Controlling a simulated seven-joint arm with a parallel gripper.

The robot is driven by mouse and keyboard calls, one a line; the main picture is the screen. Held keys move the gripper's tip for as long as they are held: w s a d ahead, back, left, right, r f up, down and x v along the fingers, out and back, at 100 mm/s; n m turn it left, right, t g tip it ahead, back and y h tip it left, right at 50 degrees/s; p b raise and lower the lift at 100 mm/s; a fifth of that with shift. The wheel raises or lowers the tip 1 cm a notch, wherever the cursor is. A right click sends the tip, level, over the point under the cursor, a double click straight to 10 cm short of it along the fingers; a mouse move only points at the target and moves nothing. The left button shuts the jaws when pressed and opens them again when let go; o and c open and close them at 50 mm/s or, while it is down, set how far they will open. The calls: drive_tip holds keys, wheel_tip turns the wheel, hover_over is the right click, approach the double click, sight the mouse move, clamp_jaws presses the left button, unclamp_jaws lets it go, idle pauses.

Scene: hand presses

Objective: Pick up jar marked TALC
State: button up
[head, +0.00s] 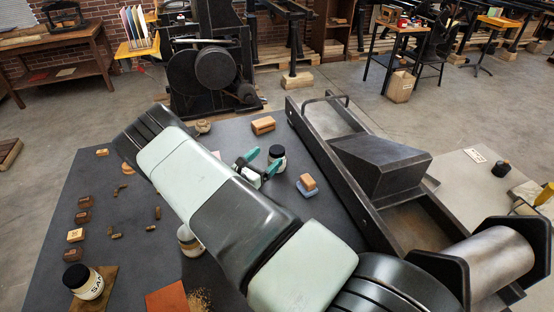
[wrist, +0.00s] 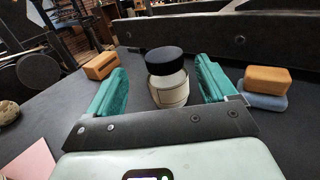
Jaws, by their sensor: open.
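A pale jar with a black lid (head: 279,161) stands upright on the dark table. In the wrist view this jar (wrist: 170,90) is between my two green fingers, with a gap visible on each side. Its label does not show, so I cannot read TALC on it. My gripper (head: 263,164) is open and empty at the jar; the wrist view shows its spread fingers (wrist: 163,72). A second pale jar (head: 189,243) is mostly hidden by my arm. A third jar (head: 90,285), black-lidded, stands at the front left, its label starting "SA".
A wooden block on a blue one (head: 306,187) sits right of the jar. Another wooden block (head: 263,125) lies behind it. A dark metal press bed (head: 340,180) bounds the right side. Small wooden stamps (head: 84,216) line the left of the table (head: 140,260).

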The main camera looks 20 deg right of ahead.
sight(280, 147)
drive_tip(key=x, duration=0.8)
drive_tip(key=shift+s+d+f, duration=0.1)
drive_tip(key=shift+s+f, duration=0.15)
drive_tip(key=shift+f, duration=0.1)
drive_tip(key=c, duration=1.3)
